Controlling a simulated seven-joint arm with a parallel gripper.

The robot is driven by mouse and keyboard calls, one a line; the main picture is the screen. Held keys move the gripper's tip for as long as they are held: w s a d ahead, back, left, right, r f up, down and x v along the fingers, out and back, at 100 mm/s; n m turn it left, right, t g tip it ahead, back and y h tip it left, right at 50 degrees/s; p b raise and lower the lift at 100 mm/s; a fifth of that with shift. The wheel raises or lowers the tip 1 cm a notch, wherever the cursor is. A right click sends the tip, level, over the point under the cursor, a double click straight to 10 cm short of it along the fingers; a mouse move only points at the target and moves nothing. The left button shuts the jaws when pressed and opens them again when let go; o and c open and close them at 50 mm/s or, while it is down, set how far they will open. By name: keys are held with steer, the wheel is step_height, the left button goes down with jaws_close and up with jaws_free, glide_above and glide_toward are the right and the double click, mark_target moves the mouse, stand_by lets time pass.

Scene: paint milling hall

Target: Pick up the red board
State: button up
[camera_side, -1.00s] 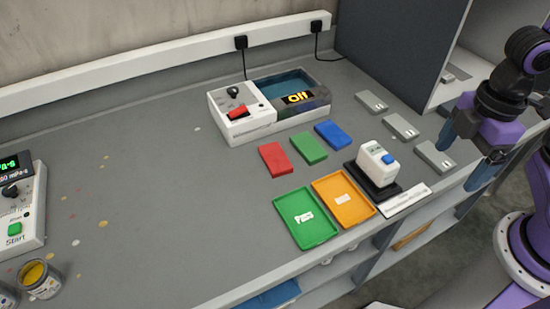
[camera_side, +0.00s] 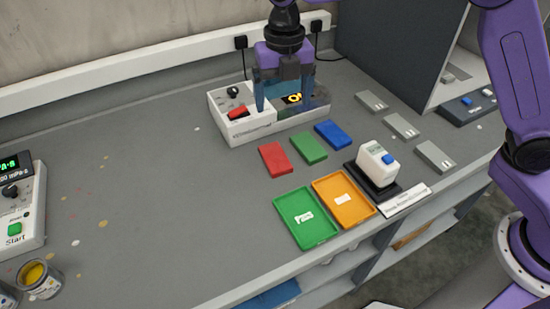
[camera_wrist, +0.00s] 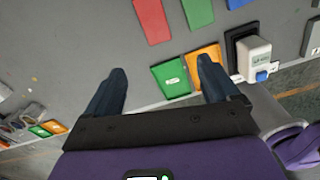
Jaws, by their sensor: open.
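The red board (camera_side: 275,160) lies flat on the grey bench, left of a green board (camera_side: 309,148) and a blue board (camera_side: 333,134). It also shows at the top of the wrist view (camera_wrist: 153,18). My gripper (camera_side: 282,108) is open and empty. In the side view it appears above and behind the red board, in front of the white device with the red switch. In the wrist view its fingers (camera_wrist: 163,83) point towards the boards, and the red board is beyond them, apart from both.
A green tray (camera_side: 322,237) and an orange tray (camera_side: 368,209) lie in front of the boards. A white device with a blue button (camera_side: 372,160) stands at right. Grey plates (camera_side: 402,126) lie behind it. The white device (camera_side: 228,130) stands at the back. The bench's left middle is clear.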

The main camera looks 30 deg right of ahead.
mark_target(275, 157)
steer(key=shift+n, duration=0.8)
steer(key=f, duration=0.6)
steer(key=w+f, duration=0.1)
steer(key=f, duration=0.5)
steer(key=w+f, duration=0.1)
steer(key=f, duration=0.5)
steer(key=shift+w+a, duration=0.1)
steer(key=shift+a, duration=0.2)
steer(key=c, duration=1.2)
